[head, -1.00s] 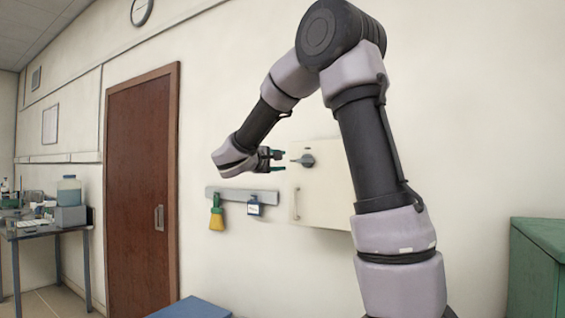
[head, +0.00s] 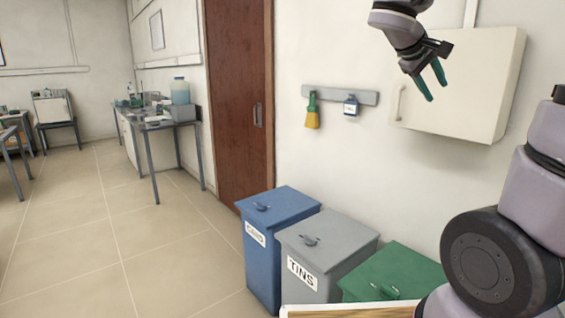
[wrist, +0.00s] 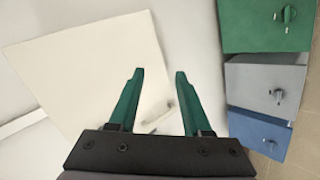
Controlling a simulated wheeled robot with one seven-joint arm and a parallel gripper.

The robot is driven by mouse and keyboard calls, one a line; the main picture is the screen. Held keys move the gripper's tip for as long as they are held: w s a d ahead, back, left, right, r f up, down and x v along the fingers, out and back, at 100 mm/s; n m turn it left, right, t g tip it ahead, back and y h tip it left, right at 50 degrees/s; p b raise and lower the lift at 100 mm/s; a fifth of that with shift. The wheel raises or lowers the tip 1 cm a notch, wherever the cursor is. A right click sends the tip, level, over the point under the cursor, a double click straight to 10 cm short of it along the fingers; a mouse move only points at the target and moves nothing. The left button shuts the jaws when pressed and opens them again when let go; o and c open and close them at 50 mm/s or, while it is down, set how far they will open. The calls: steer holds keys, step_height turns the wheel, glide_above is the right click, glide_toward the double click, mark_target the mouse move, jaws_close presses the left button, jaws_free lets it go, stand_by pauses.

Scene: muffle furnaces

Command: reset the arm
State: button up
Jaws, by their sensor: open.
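My gripper (head: 430,82) is open and empty, at the top right of the head view. Its two green fingers point downward, in front of the white wall cabinet (head: 475,95). In the wrist view my gripper (wrist: 154,75) has its fingers spread apart with nothing between them. The cabinet (wrist: 85,65) and its handle show behind the fingers there. Part of my arm is cut off by the top and right edges of the head view.
Blue (head: 280,205), grey (head: 330,240) and green (head: 400,268) lidded bins stand along the wall. A rail (head: 335,95) holds a yellow brush (head: 312,115) and a small bottle (head: 351,106). A brown door (head: 238,80) is left of them. The tiled floor (head: 90,220) at left is clear.

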steer(key=s+a+f+m+t+y, duration=0.1)
steer(key=s+a+m+y, duration=0.2)
steer(key=s+a+y, duration=0.2)
steer(key=s+a+f+m+t+y, duration=0.1)
steer(key=s+a+f+m+y, duration=0.1)
steer(key=s+a+y, duration=0.4)
steer(key=s+a+m, duration=0.1)
steer(key=s+a, duration=0.1)
steer(key=s, duration=0.2)
steer(key=shift+f+m, duration=0.3)
